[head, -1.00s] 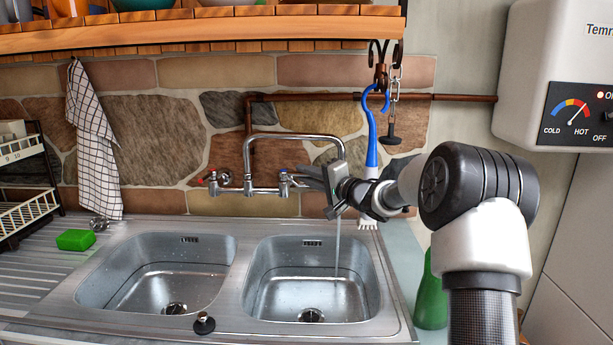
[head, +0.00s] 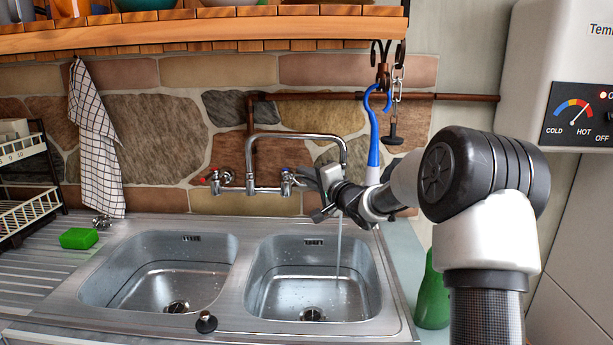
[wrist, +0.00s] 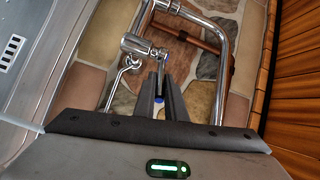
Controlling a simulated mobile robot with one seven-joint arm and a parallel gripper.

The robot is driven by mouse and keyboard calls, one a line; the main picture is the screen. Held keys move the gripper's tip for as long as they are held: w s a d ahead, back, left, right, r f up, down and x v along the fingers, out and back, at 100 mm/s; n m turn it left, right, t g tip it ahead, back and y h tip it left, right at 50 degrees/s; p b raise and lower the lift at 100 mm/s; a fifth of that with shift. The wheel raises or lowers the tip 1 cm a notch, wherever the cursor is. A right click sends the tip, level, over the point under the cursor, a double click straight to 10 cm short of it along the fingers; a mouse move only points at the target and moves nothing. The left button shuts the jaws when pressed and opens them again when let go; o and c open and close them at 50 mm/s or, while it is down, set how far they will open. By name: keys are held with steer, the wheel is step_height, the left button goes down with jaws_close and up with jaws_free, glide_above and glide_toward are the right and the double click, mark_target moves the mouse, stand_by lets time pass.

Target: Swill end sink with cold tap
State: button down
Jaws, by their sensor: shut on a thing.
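The cold tap (head: 287,184), with a blue mark, is on the right of the wall-mounted mixer; the red-marked hot tap (head: 218,179) is on the left. My gripper (head: 304,178) is at the cold tap, from the right. In the wrist view its dark fingers (wrist: 160,82) are closed on the cold tap's lever, with blue showing between them. The lever is mostly hidden. A thin stream of water (head: 339,240) runs from the curved spout (head: 330,137) into the right-hand end sink (head: 270,285), towards its drain (head: 312,313).
The left sink (head: 130,285) is empty. A black plug (head: 206,323) lies on the front rim. A green sponge (head: 79,238) is on the drainer. A blue brush (head: 373,130) and a chained plug (head: 393,135) hang behind my arm. A green bottle (head: 432,300) stands at right.

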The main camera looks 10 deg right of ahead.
steer(key=c, duration=1.8)
jaws_free()
steer(key=shift+s+d, duration=0.1)
steer(key=shift+s, duration=0.05)
steer(key=p+v, duration=0.2)
steer(key=v, duration=1.5)
steer(key=shift+s, duration=0.15)
